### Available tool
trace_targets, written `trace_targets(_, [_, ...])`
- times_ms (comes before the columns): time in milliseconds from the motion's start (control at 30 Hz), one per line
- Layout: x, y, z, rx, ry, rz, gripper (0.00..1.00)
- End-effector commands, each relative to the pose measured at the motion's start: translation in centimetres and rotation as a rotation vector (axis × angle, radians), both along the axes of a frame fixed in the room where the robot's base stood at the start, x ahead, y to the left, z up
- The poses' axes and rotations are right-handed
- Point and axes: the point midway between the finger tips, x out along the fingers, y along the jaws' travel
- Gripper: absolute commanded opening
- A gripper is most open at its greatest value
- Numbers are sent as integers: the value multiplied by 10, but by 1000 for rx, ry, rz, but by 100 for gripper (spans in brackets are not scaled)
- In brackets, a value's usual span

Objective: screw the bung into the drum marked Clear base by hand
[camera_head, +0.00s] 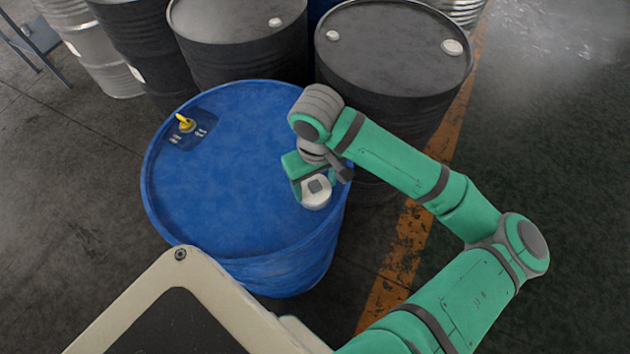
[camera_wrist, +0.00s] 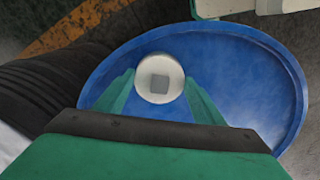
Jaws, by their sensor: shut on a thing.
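A blue drum (camera_head: 235,205) stands upright in the middle of the head view, and its blue top with a raised rim also fills much of the wrist view (camera_wrist: 235,80). A round white bung (camera_head: 317,197) with a grey square centre is at the right edge of the drum top; it also shows in the wrist view (camera_wrist: 172,66). My gripper (camera_wrist: 160,88) is shut on the bung, with one green finger on each side of it. I cannot tell how deep the bung sits. No "Clear base" marking is readable.
A yellow valve or tap (camera_head: 185,123) stands on a dark labelled patch at the drum's left. Dark drums (camera_head: 400,50) with white caps stand close behind, and a grey drum (camera_head: 90,45) at upper left. An orange floor line (camera_head: 395,265) runs on the right, with open floor beyond.

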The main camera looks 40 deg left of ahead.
Motion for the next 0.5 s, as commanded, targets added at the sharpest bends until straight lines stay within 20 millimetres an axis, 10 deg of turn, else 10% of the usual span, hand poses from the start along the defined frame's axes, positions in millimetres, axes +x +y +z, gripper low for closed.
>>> trace_targets(433, [-1,1,-10,0,0,2,41])
trace_targets(500, [0,1,-9,0,0,2,80])
